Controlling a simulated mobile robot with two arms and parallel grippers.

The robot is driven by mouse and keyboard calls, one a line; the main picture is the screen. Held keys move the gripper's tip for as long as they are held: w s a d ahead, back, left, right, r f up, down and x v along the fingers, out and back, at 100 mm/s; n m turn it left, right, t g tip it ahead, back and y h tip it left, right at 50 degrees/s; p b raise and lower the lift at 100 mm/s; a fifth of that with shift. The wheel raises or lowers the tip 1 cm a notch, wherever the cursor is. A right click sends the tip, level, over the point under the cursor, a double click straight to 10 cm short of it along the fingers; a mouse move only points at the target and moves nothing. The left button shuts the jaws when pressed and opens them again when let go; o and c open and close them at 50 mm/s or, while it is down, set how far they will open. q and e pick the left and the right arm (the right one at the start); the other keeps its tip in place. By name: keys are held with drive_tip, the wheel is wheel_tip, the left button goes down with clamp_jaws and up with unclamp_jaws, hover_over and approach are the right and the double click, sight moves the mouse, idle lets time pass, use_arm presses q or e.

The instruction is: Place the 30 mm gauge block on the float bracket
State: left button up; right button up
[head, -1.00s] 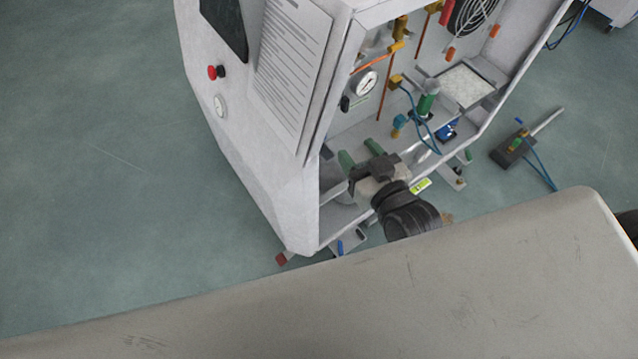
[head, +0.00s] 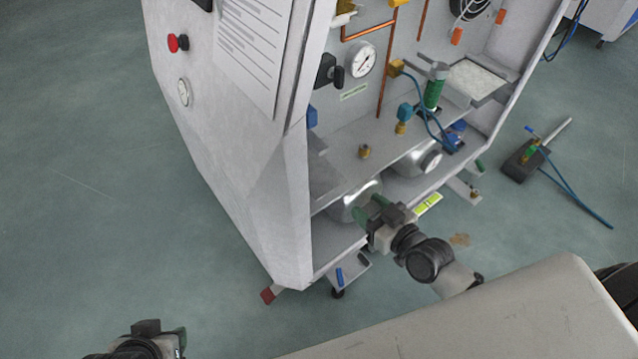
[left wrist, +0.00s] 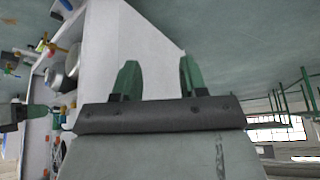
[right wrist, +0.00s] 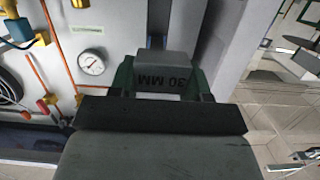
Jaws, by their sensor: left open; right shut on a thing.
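My right gripper (head: 370,212) is at the lower front opening of the cabinet, in front of a silvery rounded tank (head: 352,198). In the right wrist view its green fingers are shut on the grey gauge block (right wrist: 165,72), which is marked 30 MM and reads upside down. The block cannot be made out in the head view. My left gripper shows partly at the bottom left edge of the head view. In the left wrist view my left gripper (left wrist: 158,80) is open and empty, with both green fingers apart. I cannot tell which part is the float bracket.
The white cabinet (head: 230,140) stands open on its right side. Its shelf (head: 335,150) carries brass fittings, a green cylinder (head: 433,95) and blue hoses. A round gauge (head: 361,60) is on its back wall. A black block with a hose (head: 525,160) lies on the floor at right.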

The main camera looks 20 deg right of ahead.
drive_tip(key=x, duration=0.3)
drive_tip(key=r+b+x, duration=0.1)
drive_tip(key=x, duration=0.6)
drive_tip(key=shift+w+r, duration=0.2)
drive_tip(key=shift+r, duration=0.1)
drive_tip(key=b, duration=0.2)
hover_over(319, 176)
drive_tip(key=shift+s+d, duration=0.1)
drive_tip(key=shift+s, duration=0.1)
drive_tip(key=shift+w, duration=0.25)
drive_tip(key=shift+f, duration=0.35)
wheel_tip(319, 176, down, 3)
drive_tip(key=shift+r+b, duration=0.2)
drive_tip(key=shift+b, duration=0.7)
use_arm(q)
drive_tip(key=w+d+r+t+h, duration=0.4)
drive_tip(key=w+d+r+t, duration=0.1)
drive_tip(key=w+r+t, duration=0.5)
drive_tip(key=shift+r+m+t, duration=0.4)
drive_tip(key=shift+r+t, duration=0.65)
drive_tip(key=shift+t, duration=0.65)
use_arm(e)
drive_tip(key=shift+f, duration=0.1)
use_arm(q)
drive_tip(key=shift+r, duration=0.1)
use_arm(e)
drive_tip(key=shift+f, duration=0.1)
